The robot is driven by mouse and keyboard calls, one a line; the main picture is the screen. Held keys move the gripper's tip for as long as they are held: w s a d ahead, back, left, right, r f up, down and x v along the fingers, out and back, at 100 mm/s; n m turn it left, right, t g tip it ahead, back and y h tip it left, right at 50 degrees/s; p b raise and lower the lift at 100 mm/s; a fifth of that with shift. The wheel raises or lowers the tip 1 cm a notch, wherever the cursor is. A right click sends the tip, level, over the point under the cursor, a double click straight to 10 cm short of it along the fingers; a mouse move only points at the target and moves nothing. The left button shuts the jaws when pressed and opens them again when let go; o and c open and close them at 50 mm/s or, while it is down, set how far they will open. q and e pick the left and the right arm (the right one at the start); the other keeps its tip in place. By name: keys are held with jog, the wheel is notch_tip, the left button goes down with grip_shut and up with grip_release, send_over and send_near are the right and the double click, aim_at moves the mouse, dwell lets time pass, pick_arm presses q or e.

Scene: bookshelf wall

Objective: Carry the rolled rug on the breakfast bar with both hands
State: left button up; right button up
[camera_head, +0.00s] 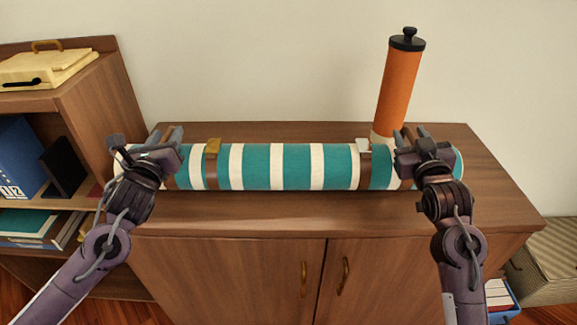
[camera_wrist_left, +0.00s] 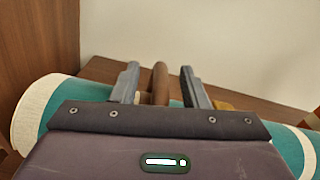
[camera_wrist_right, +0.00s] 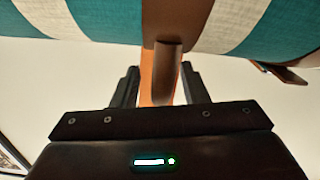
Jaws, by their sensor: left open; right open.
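The rolled rug (camera_head: 290,166), striped teal and white with brown straps and buckles, lies lengthwise on the brown wooden cabinet top (camera_head: 300,212). My left gripper (camera_head: 172,135) is open over the rug's left end. In the left wrist view, a brown strap handle (camera_wrist_left: 160,82) shows between its parted fingers (camera_wrist_left: 159,74). My right gripper (camera_head: 410,133) is open over the rug's right end. In the right wrist view, a brown handle (camera_wrist_right: 166,62) shows between its parted fingers (camera_wrist_right: 159,80). My grippers hide parts of both rug ends.
An orange cylinder (camera_head: 398,85) with a black cap stands behind the rug, close to my right gripper. A wooden shelf (camera_head: 100,85) with binders and a cream case (camera_head: 45,67) is at the left. A woven box (camera_head: 550,260) sits low at the right. The wall is close behind.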

pick_arm(q)
jog(key=shift+w, duration=0.45)
pick_arm(e)
jog(key=shift+w, duration=0.45)
pick_arm(q)
grip_shut()
pick_arm(e)
grip_shut()
dwell(0.5)
